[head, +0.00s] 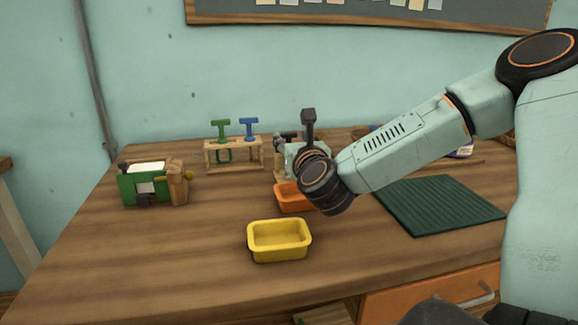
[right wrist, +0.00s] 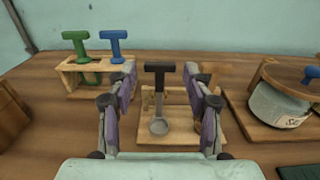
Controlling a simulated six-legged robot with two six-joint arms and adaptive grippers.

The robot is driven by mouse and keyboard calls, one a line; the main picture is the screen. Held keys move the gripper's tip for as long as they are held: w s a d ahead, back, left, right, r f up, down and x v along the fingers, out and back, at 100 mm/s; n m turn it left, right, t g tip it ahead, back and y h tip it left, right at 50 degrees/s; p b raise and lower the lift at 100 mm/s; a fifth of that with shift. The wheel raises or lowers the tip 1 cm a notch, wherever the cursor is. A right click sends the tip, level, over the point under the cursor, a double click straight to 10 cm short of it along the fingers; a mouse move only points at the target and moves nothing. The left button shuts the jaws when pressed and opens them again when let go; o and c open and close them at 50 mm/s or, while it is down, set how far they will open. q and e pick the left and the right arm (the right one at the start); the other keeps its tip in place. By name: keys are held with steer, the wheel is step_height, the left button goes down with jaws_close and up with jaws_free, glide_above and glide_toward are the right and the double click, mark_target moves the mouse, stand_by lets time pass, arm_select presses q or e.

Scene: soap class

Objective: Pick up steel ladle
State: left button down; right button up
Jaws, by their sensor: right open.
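In the right wrist view, the steel ladle (right wrist: 158,126) hangs upright in a wooden rack (right wrist: 185,136). It has a dark T-shaped handle and a grey round bowl. My right gripper (right wrist: 160,73) is open, with one finger on each side of the ladle in the picture. I see no contact, and the ladle looks to be beyond the fingertips. In the head view, my right gripper (head: 304,155) is over the rear middle of the table and hides most of this rack. My left gripper is not in view.
Another rack (head: 234,157) with green and blue T-handled tools stands to the left. A brown T-handle (right wrist: 212,68) is partly behind my right finger. Orange (head: 288,200) and yellow (head: 279,250) trays and a green mat (head: 440,205) lie nearer. The left front table is clear.

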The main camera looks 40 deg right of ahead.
mark_target(289, 136)
steer(key=x, duration=0.1)
steer(key=b+x, duration=0.1)
steer(key=x, duration=0.1)
steer(key=f+b+x, duration=0.1)
steer(key=x, duration=0.1)
steer(key=shift+r, duration=0.2)
steer(key=shift+c, duration=0.3)
steer(key=c, duration=0.9)
